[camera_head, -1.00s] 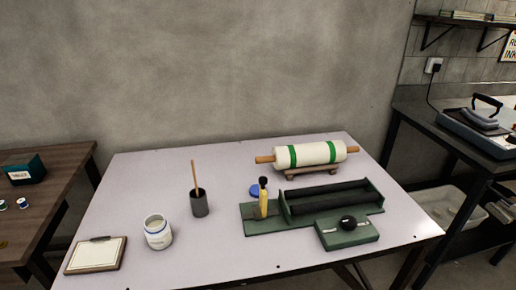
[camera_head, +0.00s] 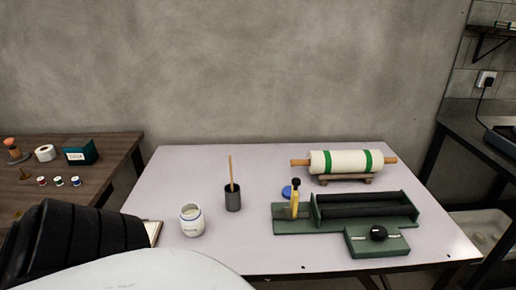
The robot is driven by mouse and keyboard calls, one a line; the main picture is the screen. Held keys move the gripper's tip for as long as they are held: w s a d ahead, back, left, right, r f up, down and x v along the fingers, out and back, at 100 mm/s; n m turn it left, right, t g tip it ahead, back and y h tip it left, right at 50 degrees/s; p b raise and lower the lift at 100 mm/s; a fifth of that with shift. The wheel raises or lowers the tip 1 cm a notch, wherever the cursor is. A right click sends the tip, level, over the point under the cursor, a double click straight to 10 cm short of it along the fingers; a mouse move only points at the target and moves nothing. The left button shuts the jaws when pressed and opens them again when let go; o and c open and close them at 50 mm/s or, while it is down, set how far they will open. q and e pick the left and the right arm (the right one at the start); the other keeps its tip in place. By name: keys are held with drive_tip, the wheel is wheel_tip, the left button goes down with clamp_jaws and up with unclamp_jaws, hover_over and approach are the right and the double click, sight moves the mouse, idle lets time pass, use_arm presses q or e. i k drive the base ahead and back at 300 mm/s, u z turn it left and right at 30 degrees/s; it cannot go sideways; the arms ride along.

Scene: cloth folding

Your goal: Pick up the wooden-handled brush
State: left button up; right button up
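The brush shows only as a thin upright wooden handle (camera_head: 231,171) rising from a dark grey cup (camera_head: 233,199) on the table. Its lower end is hidden inside the cup. A black ribbed and white part of my own arm fills the lower left of the view, in front of the table's left corner. No gripper fingers show on it. My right gripper is out of view.
A white jar (camera_head: 191,220) stands just left of the cup. My arm mostly hides a clipboard (camera_head: 153,231). The back-left tabletop (camera_head: 190,170) is clear.

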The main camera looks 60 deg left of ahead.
sight(232, 190)
drive_tip(key=k, duration=0.95)
drive_tip(key=u, duration=1.3)
drive_tip(key=i, duration=0.85)
drive_tip(key=u, duration=1.2)
